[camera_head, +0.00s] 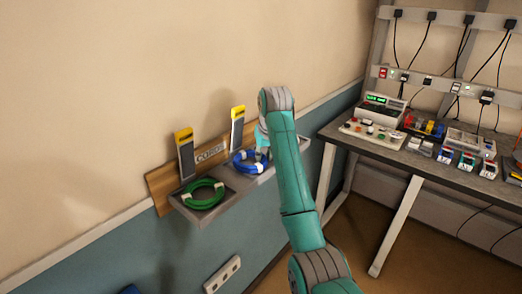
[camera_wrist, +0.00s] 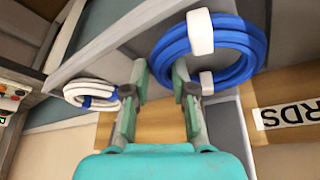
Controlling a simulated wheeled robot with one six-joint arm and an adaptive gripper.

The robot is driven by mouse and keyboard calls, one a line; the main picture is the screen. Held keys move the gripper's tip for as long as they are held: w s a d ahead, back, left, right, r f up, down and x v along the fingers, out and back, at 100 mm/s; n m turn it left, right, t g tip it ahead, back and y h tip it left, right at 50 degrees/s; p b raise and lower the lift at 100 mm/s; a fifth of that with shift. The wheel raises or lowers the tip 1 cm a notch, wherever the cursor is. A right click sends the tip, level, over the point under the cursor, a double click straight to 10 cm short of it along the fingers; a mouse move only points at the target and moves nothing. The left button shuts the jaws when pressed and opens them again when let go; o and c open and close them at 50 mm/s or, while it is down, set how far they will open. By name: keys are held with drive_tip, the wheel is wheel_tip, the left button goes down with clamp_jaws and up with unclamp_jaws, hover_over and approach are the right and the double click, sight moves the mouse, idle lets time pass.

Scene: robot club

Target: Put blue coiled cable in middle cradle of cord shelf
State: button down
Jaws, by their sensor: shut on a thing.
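The blue coiled cable (camera_head: 243,165) with white ties is at the middle part of the cord shelf (camera_head: 231,197), right of the green coil, in the head view. In the wrist view the blue coil (camera_wrist: 240,37) fills the top, its left edge at my fingertips. My gripper (camera_wrist: 161,72) is shut on the coil's edge, its fingers held apart by it. In the head view my arm hides most of the gripper. I cannot tell whether the coil rests on the shelf or hangs just above it.
A green coil (camera_head: 191,201) lies in the shelf's left cradle. A white coil (camera_wrist: 75,93) shows at the left in the wrist view. Two yellow-tipped uprights (camera_head: 184,151) stand at the shelf's back. A bench (camera_head: 370,147) with electronics stands at the right.

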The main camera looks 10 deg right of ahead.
drive_tip(key=shift+w+f, duration=0.2)
drive_tip(key=shift+f, duration=0.1)
drive_tip(key=c, duration=1.2)
unclamp_jaws()
drive_tip(key=shift+r, duration=0.1)
